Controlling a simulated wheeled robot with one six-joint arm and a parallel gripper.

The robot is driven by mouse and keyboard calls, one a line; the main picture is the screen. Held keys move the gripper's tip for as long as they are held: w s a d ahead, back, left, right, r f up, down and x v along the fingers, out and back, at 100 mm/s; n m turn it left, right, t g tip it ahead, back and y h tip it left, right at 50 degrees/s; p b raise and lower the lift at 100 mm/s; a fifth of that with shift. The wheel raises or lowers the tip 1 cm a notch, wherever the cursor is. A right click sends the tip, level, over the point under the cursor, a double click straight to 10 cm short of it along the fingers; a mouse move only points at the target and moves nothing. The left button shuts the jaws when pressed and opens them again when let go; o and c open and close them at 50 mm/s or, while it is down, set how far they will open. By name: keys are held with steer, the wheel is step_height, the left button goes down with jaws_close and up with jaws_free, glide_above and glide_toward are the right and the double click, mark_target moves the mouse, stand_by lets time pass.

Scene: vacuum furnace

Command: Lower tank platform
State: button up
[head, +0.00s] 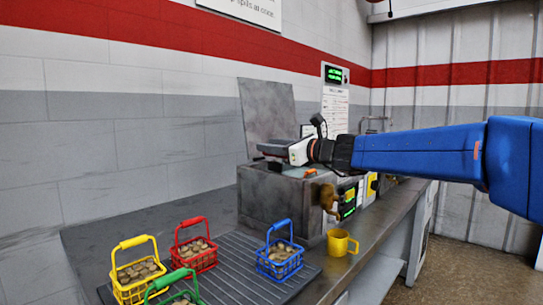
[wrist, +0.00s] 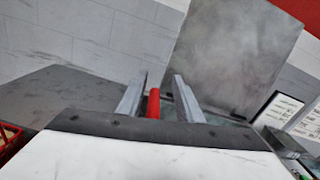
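The tank is a grey metal box (head: 265,200) on the bench, with its lid (head: 268,112) standing open behind it; the lid also shows in the wrist view (wrist: 235,50). My gripper (head: 272,150) is over the top of the tank. In the wrist view its two fingers (wrist: 158,97) are spread, with a red handle-like bar (wrist: 153,103) between them. The bar is nearer the left finger, with a gap to the right finger. The platform itself is not clearly seen; the tank's inside is mostly hidden.
Yellow (head: 137,291), red (head: 202,264), blue (head: 284,270) and green (head: 163,290) baskets stand on the ribbed bench area in front of the tank. A yellow mug (head: 339,243) stands near the bench edge. A panel with a green display (head: 347,208) is on the tank's right side.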

step_height(320, 180, up, 7)
steer(key=shift+f, duration=0.1)
stand_by(0.5)
